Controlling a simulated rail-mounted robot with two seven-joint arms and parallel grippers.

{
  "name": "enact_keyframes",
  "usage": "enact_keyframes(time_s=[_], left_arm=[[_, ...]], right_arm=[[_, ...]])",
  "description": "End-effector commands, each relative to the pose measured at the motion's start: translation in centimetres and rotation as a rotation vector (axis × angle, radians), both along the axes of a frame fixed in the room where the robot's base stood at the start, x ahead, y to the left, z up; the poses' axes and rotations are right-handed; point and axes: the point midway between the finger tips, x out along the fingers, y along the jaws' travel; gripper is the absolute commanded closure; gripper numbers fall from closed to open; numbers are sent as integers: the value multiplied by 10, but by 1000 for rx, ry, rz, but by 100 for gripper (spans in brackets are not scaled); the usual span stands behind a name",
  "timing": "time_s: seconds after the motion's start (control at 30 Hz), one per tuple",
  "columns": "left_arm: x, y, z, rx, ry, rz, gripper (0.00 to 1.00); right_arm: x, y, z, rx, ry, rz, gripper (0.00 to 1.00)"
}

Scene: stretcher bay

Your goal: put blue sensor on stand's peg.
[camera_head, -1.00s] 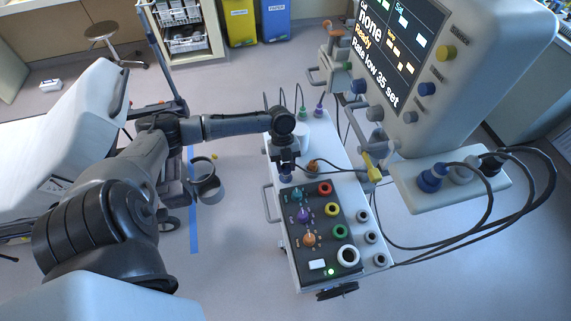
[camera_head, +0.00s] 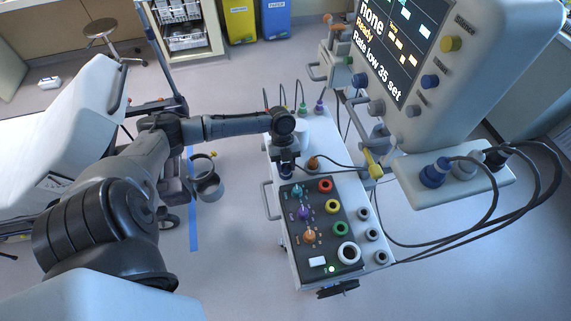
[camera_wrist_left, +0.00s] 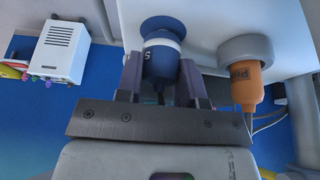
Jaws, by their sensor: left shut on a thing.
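My left gripper (camera_head: 287,168) reaches in from the left over the white cart (camera_head: 309,272). In the left wrist view its two fingers (camera_wrist_left: 160,82) are shut around the blue sensor (camera_wrist_left: 163,42), a dark blue body with a wider blue cap and a white letter "S". An orange piece in a grey ring (camera_wrist_left: 245,72) stands beside it to the right, apart from the fingers; it also shows in the head view (camera_head: 313,163). In the head view the sensor is small and mostly hidden by the gripper. I cannot tell which part is the stand's peg. My right gripper is out of view.
A dark panel with coloured knobs (camera_head: 322,250) lies on the cart. Thin upright colour-based rods (camera_head: 302,106) stand at its far end. A large monitor (camera_head: 465,70) and its shelf with plugs and black cables (camera_head: 455,190) fill the right.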

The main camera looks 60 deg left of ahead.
Motion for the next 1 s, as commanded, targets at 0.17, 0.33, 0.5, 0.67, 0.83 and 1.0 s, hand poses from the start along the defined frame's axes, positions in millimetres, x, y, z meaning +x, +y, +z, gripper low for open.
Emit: enact_keyframes(time_s=[0.17,0.33,0.5,0.67,0.83,1.0], left_arm=[[0,0,-4,0,0,0,88],[0,0,-7,0,0,1,64],[0,0,-7,0,0,0,48],[0,0,-7,0,0,0,36],[0,0,-7,0,0,0,36],[1,4,2,2,-1,0,36]], right_arm=[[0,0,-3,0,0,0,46],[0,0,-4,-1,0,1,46],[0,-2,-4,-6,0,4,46],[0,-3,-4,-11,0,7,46],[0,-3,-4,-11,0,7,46],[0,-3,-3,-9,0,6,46]])
